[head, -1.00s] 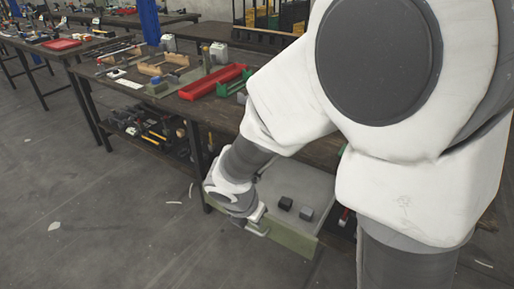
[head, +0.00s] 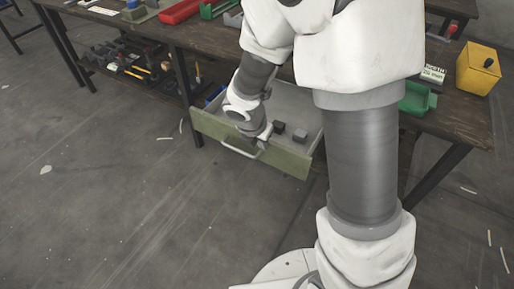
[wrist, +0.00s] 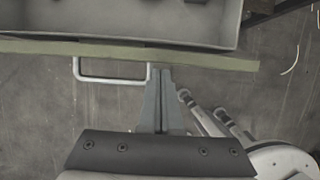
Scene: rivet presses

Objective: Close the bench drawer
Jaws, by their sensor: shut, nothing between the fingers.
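The bench drawer (head: 292,98) is pulled out from under the workbench, with a green front (head: 285,161) and a grey inside. Two small dark blocks (head: 300,135) lie in it. Its silver bar handle (head: 240,151) is on the front face. In the wrist view the drawer front (wrist: 45,47) runs across the top, with the handle (wrist: 110,81) below it. My gripper (wrist: 161,70) is shut and empty, its fingertips close to the drawer front at the right end of the handle. I cannot tell whether they touch. In the head view my wrist hides the fingertips.
The workbench top (head: 440,118) above the drawer carries a yellow box (head: 478,68), a green bin (head: 417,98) and a red tray (head: 180,10). A lower shelf with tools (head: 140,65) is at the left. The floor before the drawer is open.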

